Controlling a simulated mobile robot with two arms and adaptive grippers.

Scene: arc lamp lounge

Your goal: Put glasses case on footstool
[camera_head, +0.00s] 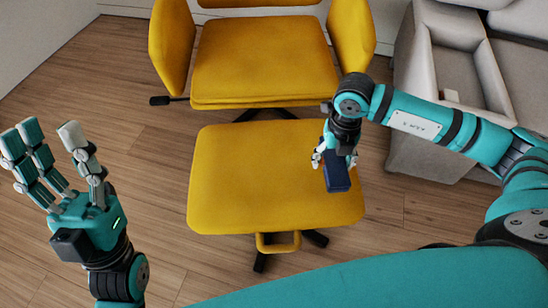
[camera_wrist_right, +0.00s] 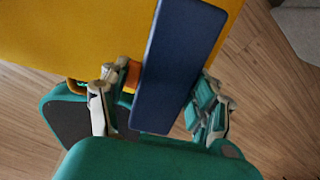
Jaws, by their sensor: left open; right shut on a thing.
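The glasses case (camera_head: 337,175) is a dark blue oblong box over the right part of the yellow footstool (camera_head: 240,185) in the head view. My right gripper (camera_head: 334,156) is shut on the case. In the right wrist view the case (camera_wrist_right: 180,65) lies between the fingers of my right gripper (camera_wrist_right: 160,105), with the yellow footstool (camera_wrist_right: 75,35) behind it. I cannot tell whether the case touches the cushion. My left gripper (camera_head: 50,155) is open and empty over the floor, left of the footstool.
A yellow armchair (camera_head: 262,55) stands just behind the footstool. A grey sofa (camera_head: 430,140) is at the right. An orange-yellow handle (camera_head: 278,243) sticks out at the footstool's front. Most of the footstool's top is bare, and wooden floor (camera_head: 110,110) lies open to the left.

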